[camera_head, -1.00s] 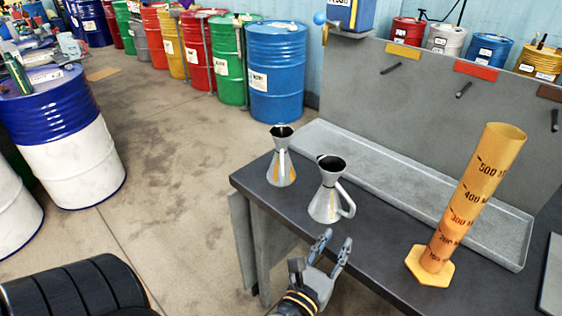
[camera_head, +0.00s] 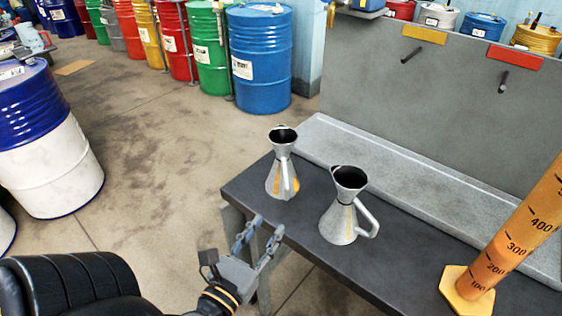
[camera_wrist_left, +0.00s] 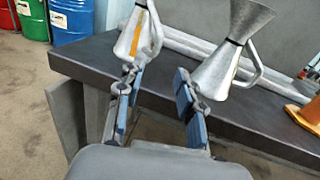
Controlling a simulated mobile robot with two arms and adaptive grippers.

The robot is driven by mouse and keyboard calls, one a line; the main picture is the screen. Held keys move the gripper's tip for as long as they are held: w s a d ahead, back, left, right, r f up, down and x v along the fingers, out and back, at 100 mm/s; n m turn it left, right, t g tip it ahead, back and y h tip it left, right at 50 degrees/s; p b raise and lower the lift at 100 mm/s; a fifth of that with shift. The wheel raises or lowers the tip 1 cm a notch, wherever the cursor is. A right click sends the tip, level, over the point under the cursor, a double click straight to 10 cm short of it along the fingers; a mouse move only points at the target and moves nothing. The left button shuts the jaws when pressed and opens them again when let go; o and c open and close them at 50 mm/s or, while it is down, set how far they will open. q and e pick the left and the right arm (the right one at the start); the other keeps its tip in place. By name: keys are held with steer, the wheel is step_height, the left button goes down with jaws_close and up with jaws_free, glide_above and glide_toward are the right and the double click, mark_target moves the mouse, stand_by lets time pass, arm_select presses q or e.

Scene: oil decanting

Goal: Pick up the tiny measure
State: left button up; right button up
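Two metal measures with funnel tops and side handles stand upright on the dark table (camera_head: 418,262). The left one (camera_head: 280,172), slightly smaller in the picture, is near the table's left end and has an orange stripe; it also shows in the left wrist view (camera_wrist_left: 137,38). The right one (camera_head: 340,222) is nearer me and shows at the upper right of the wrist view (camera_wrist_left: 216,68). I cannot tell for sure which is the tiny measure. My left gripper (camera_head: 266,228) is open and empty, off the table's front edge, with the left measure beyond its fingers (camera_wrist_left: 157,82). My right gripper is out of view.
An orange graduated cylinder (camera_head: 513,238) stands at the table's right. A grey tray (camera_head: 400,178) runs along the upright back panel (camera_head: 400,100). A black chair or tyre-like object (camera_head: 75,285) is at lower left. Drums stand behind.

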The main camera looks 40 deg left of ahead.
mark_target(286, 196)
arm_select(q)
steer(key=w+p, duration=0.1)
steer(key=w, duration=0.1)
steer(key=w+a+p, duration=0.1)
steer(key=w, duration=0.1)
steer(key=w+p, duration=0.1)
steer(key=w, duration=0.2)
steer(key=shift+w+a+r, duration=0.1)
steer(key=shift+a+r, duration=0.05)
steer(key=shift+r, duration=0.05)
steer(key=w, duration=0.1)
steer(key=w+a+p, duration=0.1)
steer(key=w, duration=0.1)
steer(key=shift+w+f, duration=0.15)
steer(key=shift+w, duration=0.35)
steer(key=shift+c, duration=0.2)
steer(key=shift+f, duration=0.1)
jaws_close()
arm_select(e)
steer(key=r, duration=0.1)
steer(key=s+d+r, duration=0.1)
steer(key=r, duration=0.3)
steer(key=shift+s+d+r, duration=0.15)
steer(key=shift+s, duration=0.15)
